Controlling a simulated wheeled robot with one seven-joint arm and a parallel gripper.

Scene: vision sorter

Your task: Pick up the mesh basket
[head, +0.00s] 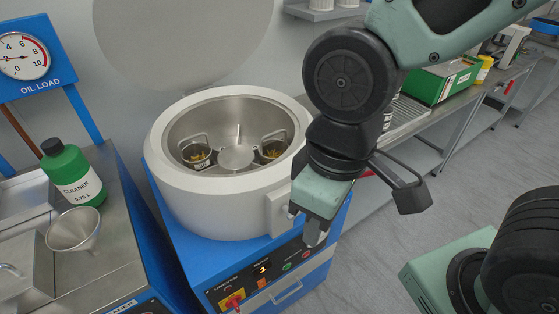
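Two small mesh baskets with wire handles sit inside the round drum of a white centrifuge (165,165) on a blue base. The left basket (198,158) stands in the left of the drum and holds small yellowish pieces. The right basket (271,152) stands on the other side of the central hub, near the drum wall, and holds similar pieces. My gripper (304,226) hangs in front of the centrifuge's right side, outside the drum and apart from both baskets. Its two dark fingers look spread, with nothing seen between them.
The round lid (180,40) stands raised behind the drum. At left a steel counter (110,265) bears a green cleaner bottle (72,175) and a funnel (74,230) below an oil load gauge (22,56). A bench with a green box (440,83) runs along the right; floor there is open.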

